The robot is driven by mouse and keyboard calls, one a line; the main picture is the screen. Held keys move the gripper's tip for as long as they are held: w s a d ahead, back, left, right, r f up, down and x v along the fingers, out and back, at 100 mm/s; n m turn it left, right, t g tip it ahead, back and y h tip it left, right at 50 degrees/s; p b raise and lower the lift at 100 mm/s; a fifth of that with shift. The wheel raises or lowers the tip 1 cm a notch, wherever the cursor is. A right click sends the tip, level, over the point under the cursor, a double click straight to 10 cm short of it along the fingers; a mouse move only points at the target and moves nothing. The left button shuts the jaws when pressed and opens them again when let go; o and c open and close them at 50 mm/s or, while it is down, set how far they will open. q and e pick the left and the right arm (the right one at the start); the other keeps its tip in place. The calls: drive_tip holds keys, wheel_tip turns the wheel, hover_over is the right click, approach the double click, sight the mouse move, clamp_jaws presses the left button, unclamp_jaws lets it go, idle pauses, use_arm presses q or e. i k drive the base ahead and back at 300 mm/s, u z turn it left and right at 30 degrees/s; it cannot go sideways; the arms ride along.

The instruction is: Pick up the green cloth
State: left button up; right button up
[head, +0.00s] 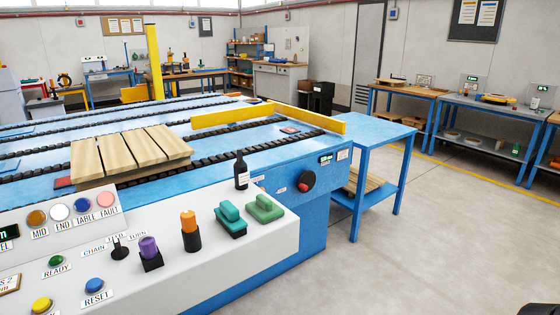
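A small green item (517,149) sits on the lower shelf of a far bench at right, too small to identify. Neither gripper can be made out in the head view. A dark shape cut off at the bottom right corner is unclear.
The white console (150,290) carries buttons and knobs, with a dark bottle (241,172) behind it. Beyond is the blue chain conveyor (235,150) with wooden boards (130,152) and a yellow rail (235,116). A blue side table (375,130) stands right; the floor there is open.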

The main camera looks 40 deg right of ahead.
sight(264, 210)
drive_tip(key=u, duration=3.4)
drive_tip(key=k, duration=2.2)
drive_tip(key=z, duration=1.95)
